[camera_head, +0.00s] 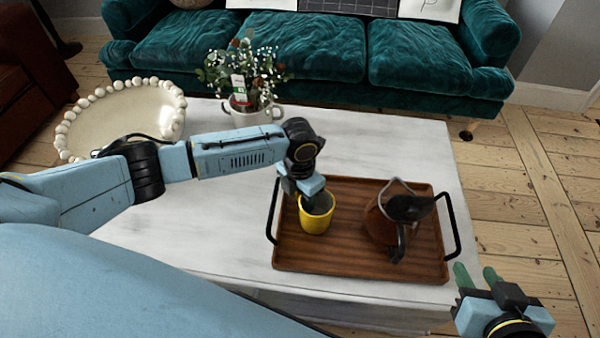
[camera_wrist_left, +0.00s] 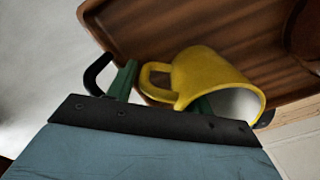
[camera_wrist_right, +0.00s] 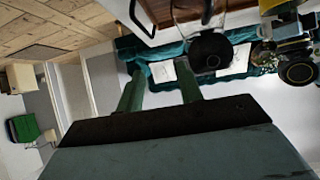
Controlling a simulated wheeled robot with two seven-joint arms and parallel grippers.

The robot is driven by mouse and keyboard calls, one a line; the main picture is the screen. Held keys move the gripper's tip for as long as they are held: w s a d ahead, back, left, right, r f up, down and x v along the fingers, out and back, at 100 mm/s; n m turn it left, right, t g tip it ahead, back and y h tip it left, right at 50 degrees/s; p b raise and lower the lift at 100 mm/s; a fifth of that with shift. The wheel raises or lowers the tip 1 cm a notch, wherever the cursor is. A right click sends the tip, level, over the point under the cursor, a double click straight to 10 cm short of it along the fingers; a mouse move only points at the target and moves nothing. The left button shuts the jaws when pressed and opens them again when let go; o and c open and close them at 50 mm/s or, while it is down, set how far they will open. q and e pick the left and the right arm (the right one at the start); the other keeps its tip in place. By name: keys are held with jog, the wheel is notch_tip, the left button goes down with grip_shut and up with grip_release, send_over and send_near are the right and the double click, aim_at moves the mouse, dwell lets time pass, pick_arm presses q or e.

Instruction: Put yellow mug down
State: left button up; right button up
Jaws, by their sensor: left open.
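The yellow mug (camera_head: 316,222) is on the left part of the wooden tray (camera_head: 345,257) and looks upright. My left gripper (camera_head: 309,200) is right at the mug's rim from above, with its jaws apart. In the left wrist view the mug (camera_wrist_left: 205,75) shows its handle towards one green finger, and the other finger is partly hidden by the mug. I cannot tell whether a finger touches it. My right gripper (camera_head: 477,276) is empty, its fingers apart, off the table's front right corner.
A glass pot with a dark handle (camera_head: 385,222) stands on the tray's right half. The white table (camera_head: 230,230) also holds a flower pot (camera_head: 252,115) and a beaded bowl (camera_head: 120,118). A green sofa (camera_head: 310,50) is behind. The table's front left is clear.

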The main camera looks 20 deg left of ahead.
pick_arm(q)
notch_tip(320, 180, up, 6)
jog(key=p, duration=0.2)
jog(key=shift+w+r+p, duration=0.1)
jog(key=shift+r+p, duration=0.1)
jog(key=shift+p, duration=0.1)
notch_tip(320, 180, up, 4)
jog(key=shift+a+f+p, duration=0.1)
jog(key=shift+f+p, duration=0.1)
jog(key=shift+p, duration=0.5)
jog(key=shift+r, duration=0.6)
pick_arm(e)
jog(key=s+d+f+g+h, duration=0.2)
jog(key=s+d+f+g, duration=0.3)
jog(key=s+f+g, duration=0.3)
notch_tip(320, 180, down, 2)
jog(key=shift+s+d+f+m, duration=0.15)
jog(key=shift+s+d+m, duration=0.15)
jog(key=shift+s, duration=0.4)
jog(key=shift+a, duration=0.1)
